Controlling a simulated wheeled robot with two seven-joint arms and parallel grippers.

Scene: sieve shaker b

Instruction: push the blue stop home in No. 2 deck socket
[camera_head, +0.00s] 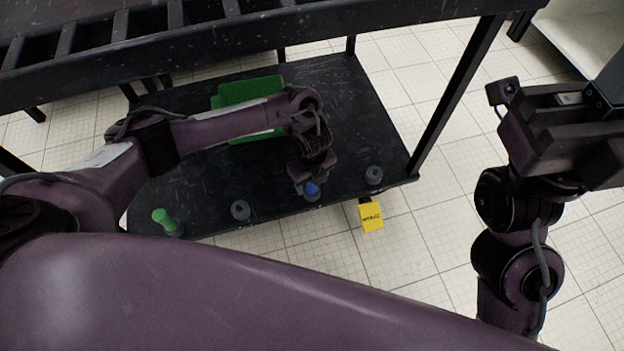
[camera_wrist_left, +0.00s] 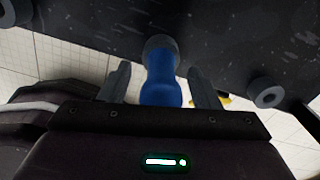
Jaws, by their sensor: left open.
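The blue stop (camera_head: 312,188) stands at a grey deck socket (camera_head: 312,198) near the front edge of the low black deck. In the left wrist view the blue stop (camera_wrist_left: 161,82) meets the grey socket (camera_wrist_left: 161,44) at its far end; how deep it sits I cannot tell. My left gripper (camera_head: 309,183) is over it. In the left wrist view its fingers (camera_wrist_left: 160,85) are open, one on each side of the stop, with gaps showing. My right gripper (camera_head: 575,130) is at the far right, away from the deck; its fingers cannot be made out. Socket numbers are not readable.
A green stop (camera_head: 163,217) stands in the leftmost socket. Grey sockets without stops stand left (camera_head: 240,210) and right (camera_head: 374,175) of the blue stop. A yellow tag (camera_head: 371,216) hangs at the deck edge. A green box (camera_head: 250,92) lies behind my left forearm, under the upper rack (camera_head: 270,32).

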